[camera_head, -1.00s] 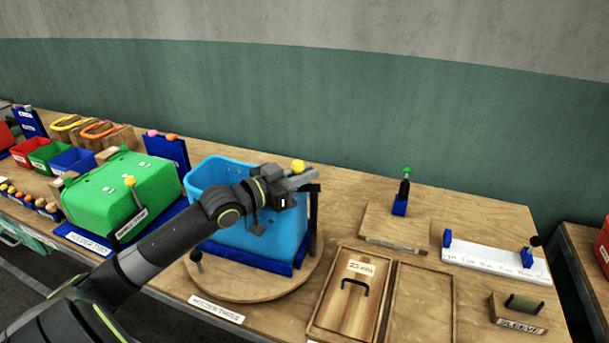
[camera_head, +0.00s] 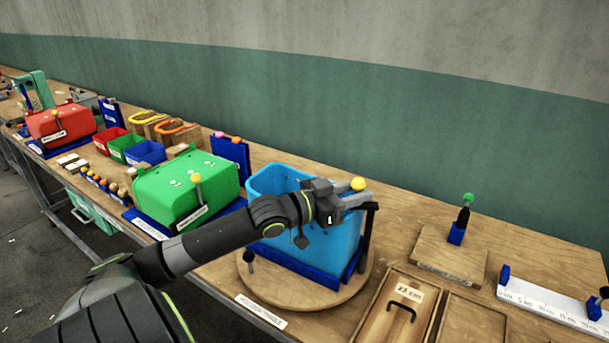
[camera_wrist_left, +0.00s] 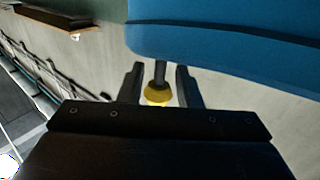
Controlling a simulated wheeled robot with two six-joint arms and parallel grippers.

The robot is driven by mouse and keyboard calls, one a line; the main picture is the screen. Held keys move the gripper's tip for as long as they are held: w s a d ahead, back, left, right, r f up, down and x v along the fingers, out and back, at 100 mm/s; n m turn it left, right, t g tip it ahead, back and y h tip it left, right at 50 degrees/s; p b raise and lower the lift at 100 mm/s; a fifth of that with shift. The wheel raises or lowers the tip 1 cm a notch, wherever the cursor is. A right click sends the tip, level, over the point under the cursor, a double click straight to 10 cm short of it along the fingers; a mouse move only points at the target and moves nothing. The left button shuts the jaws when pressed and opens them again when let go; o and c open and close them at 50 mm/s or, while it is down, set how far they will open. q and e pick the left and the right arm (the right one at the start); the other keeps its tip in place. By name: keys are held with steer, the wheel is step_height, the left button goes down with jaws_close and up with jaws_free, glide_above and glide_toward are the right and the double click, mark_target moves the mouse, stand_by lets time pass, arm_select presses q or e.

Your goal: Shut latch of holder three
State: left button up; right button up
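Holder three (camera_head: 303,278) is a light blue open bin in a dark blue frame on a round wooden board. Its label is too small to read clearly. A latch lever with a yellow ball knob (camera_head: 358,184) stands at the bin's right side; the knob also shows in the left wrist view (camera_wrist_left: 158,96). My left gripper (camera_head: 352,200) reaches over the bin to this knob. In the left wrist view its two fingers (camera_wrist_left: 158,84) stand on either side of the knob and dark stem, with gaps on both sides. My right gripper is out of view.
A green holder (camera_head: 185,187) with its own yellow-knobbed lever stands to the left, and a red one (camera_head: 62,122) farther left. A wooden lid with a black handle (camera_head: 401,311) lies front right. A green-knobbed post (camera_head: 463,215) stands right on a wooden block.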

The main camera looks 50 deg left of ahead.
arm_select(q)
steer(key=p+v, duration=1.1)
steer(key=v, duration=0.4)
